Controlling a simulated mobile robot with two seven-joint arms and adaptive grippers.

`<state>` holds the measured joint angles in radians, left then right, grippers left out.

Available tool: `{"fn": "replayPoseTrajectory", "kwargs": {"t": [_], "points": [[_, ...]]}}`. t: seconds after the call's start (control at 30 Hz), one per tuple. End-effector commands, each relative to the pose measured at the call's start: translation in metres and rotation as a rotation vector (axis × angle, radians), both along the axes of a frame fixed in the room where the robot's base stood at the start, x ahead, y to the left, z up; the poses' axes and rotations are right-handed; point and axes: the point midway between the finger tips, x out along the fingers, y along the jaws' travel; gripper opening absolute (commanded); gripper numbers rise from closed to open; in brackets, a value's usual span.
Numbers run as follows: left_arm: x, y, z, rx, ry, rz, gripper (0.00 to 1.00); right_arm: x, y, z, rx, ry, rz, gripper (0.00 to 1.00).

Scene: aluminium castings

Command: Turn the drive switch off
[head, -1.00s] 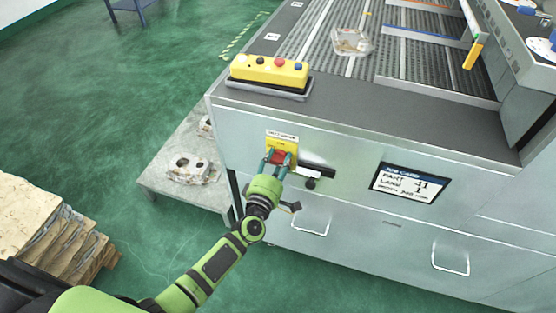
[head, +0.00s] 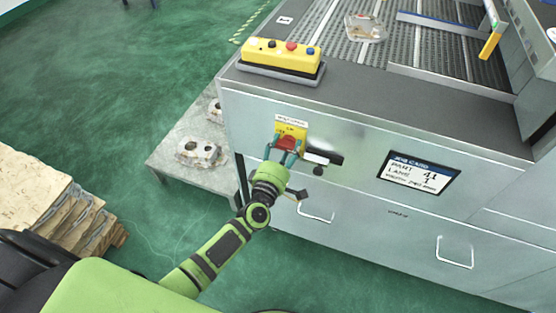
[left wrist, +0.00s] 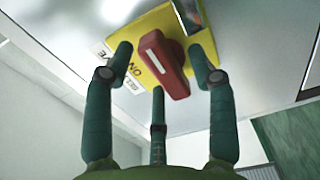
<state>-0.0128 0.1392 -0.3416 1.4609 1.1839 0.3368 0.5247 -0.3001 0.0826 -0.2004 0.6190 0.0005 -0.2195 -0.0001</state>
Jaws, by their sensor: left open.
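The drive switch is a red handle (head: 287,143) on a yellow plate (head: 291,130) on the machine's front panel. In the left wrist view the red handle (left wrist: 163,65) stands out from the yellow plate (left wrist: 146,42), which bears the word ON. The handle is tilted relative to the plate in that view. My left gripper (head: 283,150) is in front of the switch. In the left wrist view its green fingers (left wrist: 162,70) are open, spread around the red handle; contact cannot be told. My right gripper is not in view.
A black-and-white fitting (head: 320,158) sits just right of the switch. Further right is a job card display (head: 418,172). A yellow button box (head: 280,54) stands on the machine top above. A low table (head: 178,165) with castings is at the left. Drawer handles (head: 455,252) protrude below.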

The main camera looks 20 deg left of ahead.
Motion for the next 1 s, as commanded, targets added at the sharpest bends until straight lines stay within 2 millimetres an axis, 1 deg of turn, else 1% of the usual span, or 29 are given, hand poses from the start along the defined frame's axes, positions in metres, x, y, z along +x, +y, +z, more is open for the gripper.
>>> {"fn": "replayPoseTrajectory", "kwargs": {"t": [0.3,0.4,0.5,0.6,0.7,1.0], "points": [[-0.067,0.003,-0.001,0.003,0.003,0.001,0.57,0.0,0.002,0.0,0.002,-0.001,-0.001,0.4],[-0.085,0.004,0.0,0.002,0.001,0.001,0.57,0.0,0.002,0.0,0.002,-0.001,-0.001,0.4],[-0.098,0.005,0.0,0.003,-0.001,0.002,0.57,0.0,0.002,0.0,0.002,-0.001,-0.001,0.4],[-0.106,0.005,0.001,0.003,-0.002,0.002,0.57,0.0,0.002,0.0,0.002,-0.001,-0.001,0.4],[-0.109,0.005,0.001,0.003,-0.002,0.002,0.57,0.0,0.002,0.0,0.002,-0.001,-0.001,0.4],[-0.109,0.005,0.001,0.002,-0.002,0.002,0.57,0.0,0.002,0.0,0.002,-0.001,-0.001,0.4]]}}
